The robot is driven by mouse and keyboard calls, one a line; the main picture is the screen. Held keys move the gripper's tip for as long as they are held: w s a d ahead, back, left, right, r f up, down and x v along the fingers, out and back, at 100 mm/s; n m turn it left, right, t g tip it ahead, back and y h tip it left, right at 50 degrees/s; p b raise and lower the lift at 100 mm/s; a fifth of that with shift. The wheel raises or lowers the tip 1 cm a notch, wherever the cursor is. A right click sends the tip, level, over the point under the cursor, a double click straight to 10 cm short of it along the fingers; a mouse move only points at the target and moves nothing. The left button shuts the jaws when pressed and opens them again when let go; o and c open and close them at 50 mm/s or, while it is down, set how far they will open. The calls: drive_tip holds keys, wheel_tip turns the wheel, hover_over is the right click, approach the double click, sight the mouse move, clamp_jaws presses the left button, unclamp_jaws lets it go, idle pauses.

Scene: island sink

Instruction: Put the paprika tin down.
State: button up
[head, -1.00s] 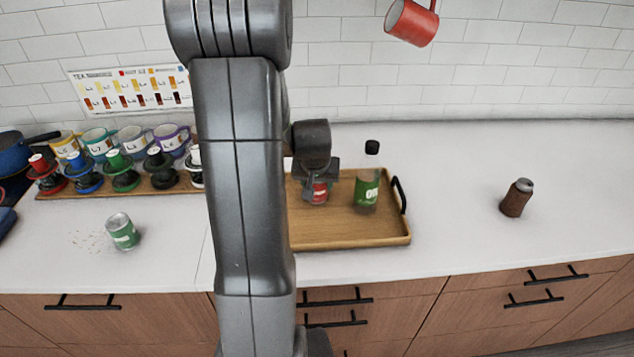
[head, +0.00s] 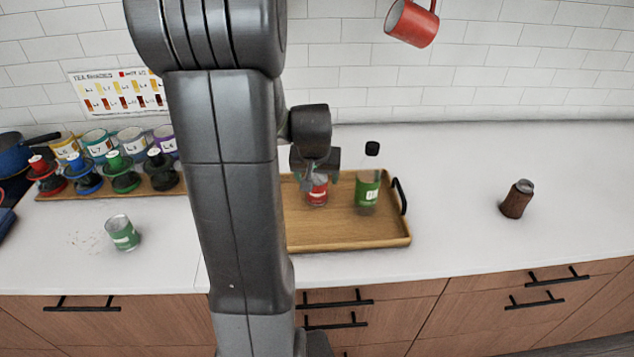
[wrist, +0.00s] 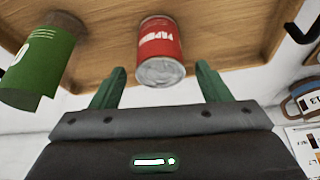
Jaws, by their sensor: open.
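The red paprika tin (head: 317,192) stands on the wooden tray (head: 345,238), left of the green-labelled bottle (head: 367,190). In the wrist view the tin (wrist: 160,45) shows its red label and metal end, with tray wood around it. My gripper (head: 318,172) is just above the tin in the head view, and my arm hides part of the tray's left side. In the wrist view my gripper's two green fingers (wrist: 158,85) are spread wide, with the tin beyond and between their tips. No finger touches the tin there.
The green bottle also shows close by in the wrist view (wrist: 35,60). The tray has a black handle (head: 399,195). Counter right of the tray is mostly clear.

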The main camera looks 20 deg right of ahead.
drive_tip(key=v, duration=0.7)
